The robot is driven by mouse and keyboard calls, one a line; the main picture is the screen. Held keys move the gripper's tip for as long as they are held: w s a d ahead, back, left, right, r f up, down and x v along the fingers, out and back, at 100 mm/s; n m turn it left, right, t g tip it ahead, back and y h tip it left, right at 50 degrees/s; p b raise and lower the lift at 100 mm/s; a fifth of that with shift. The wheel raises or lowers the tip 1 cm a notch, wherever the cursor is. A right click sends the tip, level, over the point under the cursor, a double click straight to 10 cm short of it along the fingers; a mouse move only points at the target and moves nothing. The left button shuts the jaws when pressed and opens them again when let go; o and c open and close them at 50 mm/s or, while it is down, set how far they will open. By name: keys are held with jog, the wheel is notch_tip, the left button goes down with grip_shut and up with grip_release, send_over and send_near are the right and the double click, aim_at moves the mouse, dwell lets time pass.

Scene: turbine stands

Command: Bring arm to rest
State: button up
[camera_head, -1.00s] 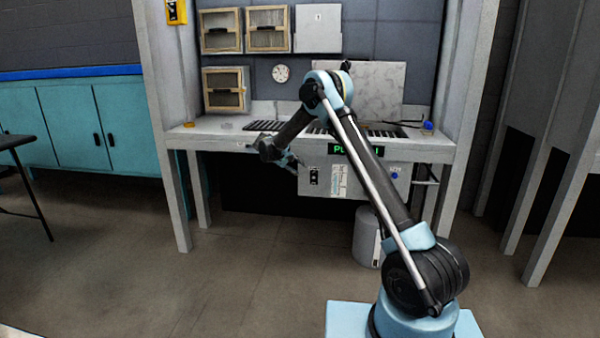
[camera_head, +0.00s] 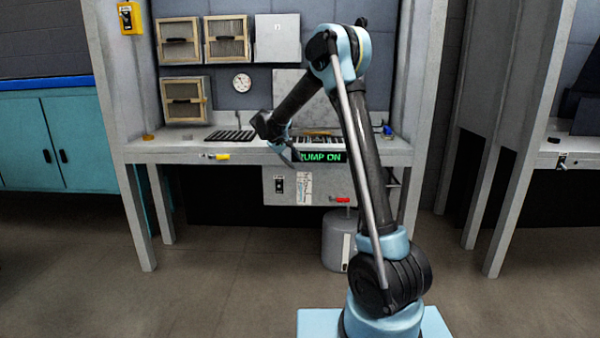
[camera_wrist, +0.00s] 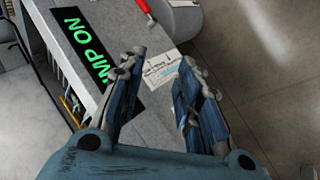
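My arm stands on its blue base in the head view, bent at the elbow, with the forearm reaching down and left. My gripper (camera_head: 283,150) hangs in front of the workbench's front edge, beside the sign (camera_head: 320,157), which reads "PUMP ON" in green and is partly hidden by my arm. In the wrist view my gripper (camera_wrist: 160,75) has its two blue fingers apart with nothing between them. The sign (camera_wrist: 90,45) and a white label (camera_wrist: 162,65) on the bench's front panel show behind the fingers.
The workbench (camera_head: 180,148) carries a dark keyboard-like panel (camera_head: 230,135). A grey cylinder (camera_head: 338,245) with a red handle (camera_head: 342,200) above it stands below. Teal cabinets (camera_head: 25,145) are at left, another stand (camera_head: 565,160) at right. Floor in front is clear.

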jog(key=s+d+r+m+g+y, duration=0.1)
jog(key=s+d+r, duration=0.2)
jog(key=s+d, duration=0.9)
jog(key=s+d+r+m+g+y, duration=0.15)
jog(key=s+d, duration=0.55)
jog(key=s, duration=0.8)
jog(key=s+d+f+m+y, duration=0.1)
jog(key=s+f, duration=0.3)
jog(key=s, duration=0.4)
jog(key=s+d+f+m+y, duration=0.1)
jog(key=s+f, duration=0.3)
jog(key=s, duration=0.5)
jog(key=s+d+f+m+y, duration=0.1)
jog(key=s+f, duration=0.3)
jog(key=s, duration=0.5)
jog(key=shift+d+f+y, duration=0.1)
jog(key=shift+y, duration=0.15)
jog(key=shift+w+f, duration=0.2)
jog(key=shift+w, duration=0.25)
